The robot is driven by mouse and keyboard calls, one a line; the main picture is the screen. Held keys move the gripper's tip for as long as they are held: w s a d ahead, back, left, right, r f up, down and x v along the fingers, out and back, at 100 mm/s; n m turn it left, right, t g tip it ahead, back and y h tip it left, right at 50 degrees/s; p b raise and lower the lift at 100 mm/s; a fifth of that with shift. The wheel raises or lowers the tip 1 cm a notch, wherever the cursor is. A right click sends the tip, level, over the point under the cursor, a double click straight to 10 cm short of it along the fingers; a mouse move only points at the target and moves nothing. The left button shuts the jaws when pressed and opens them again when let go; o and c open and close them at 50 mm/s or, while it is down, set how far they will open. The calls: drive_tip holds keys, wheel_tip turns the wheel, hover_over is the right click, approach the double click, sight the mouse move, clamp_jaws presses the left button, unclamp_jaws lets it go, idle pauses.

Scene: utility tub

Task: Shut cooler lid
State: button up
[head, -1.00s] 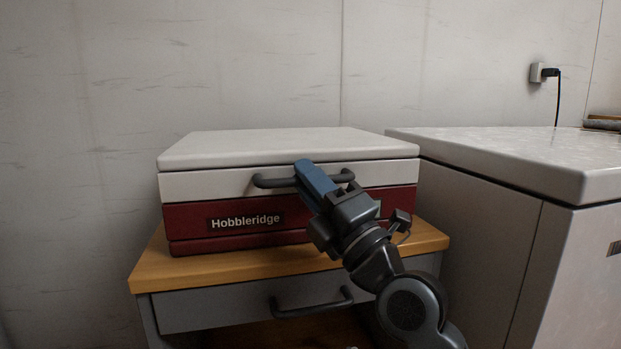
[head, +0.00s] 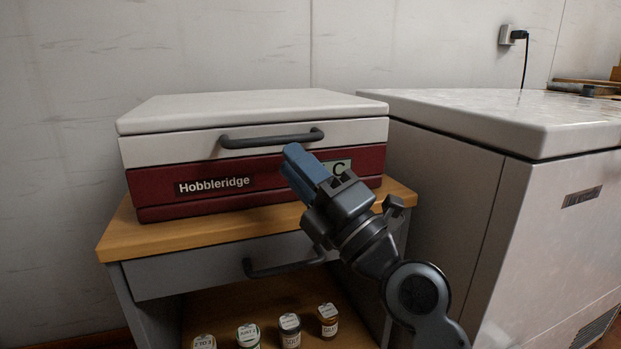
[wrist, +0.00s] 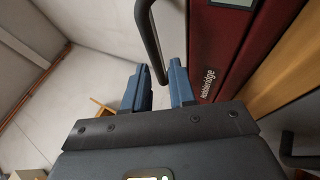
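The cooler (head: 275,178) is a dark red box labelled "Hobbleridge" on a wooden-topped stand. Its white lid (head: 250,110) lies level on top with no gap visible in the head view. A dark bar handle (head: 270,140) runs across the white front band; it also shows in the wrist view (wrist: 148,40). My gripper (head: 292,154) is in front of the red body, just below the handle's right part. In the wrist view my gripper (wrist: 157,78) has its two blue fingers apart with nothing between them. The handle's end shows just beyond the fingertips.
A pale chest (head: 520,130) stands close on the right. The stand (head: 215,228) has a grey drawer (head: 200,272) with its own handle. Several small labelled jars (head: 289,330) sit on the shelf below. The wall (head: 200,50) is behind.

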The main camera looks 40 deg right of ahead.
drive_tip(key=shift+v, duration=1.4)
drive_tip(key=shift+s+r, duration=0.1)
drive_tip(key=shift+r, duration=0.05)
